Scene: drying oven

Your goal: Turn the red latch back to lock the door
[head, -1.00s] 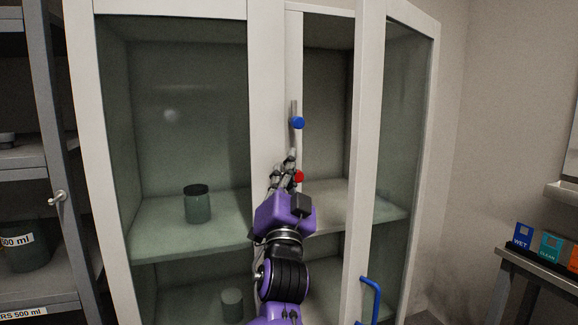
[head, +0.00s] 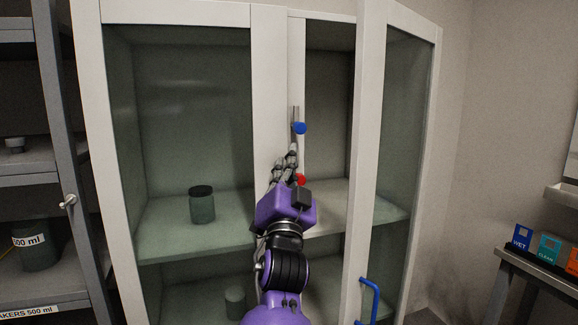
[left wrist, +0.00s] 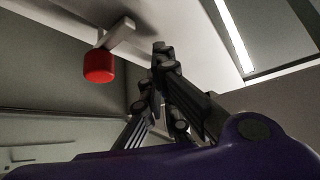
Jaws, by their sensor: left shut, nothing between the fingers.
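The red latch knob (head: 300,180) shows just right of my left gripper's fingers in the head view, partly hidden by the wrist. In the left wrist view the red knob (left wrist: 99,66) hangs from a pale lever, left of the fingertips and apart from them. My left gripper (head: 292,150) is shut and empty, pointing up at the edge of the left glass door (head: 267,130). Its fingertips also show in the left wrist view (left wrist: 160,50). A blue knob (head: 300,128) on a grey bar sits above the fingers. The right door (head: 369,130) stands ajar. My right gripper is out of view.
A blue handle (head: 370,296) is on the right door. Dark jars (head: 202,206) stand on the shelves behind the left glass. A shelf rack (head: 40,168) stands at the left; a side table with bins (head: 548,248) stands at the right.

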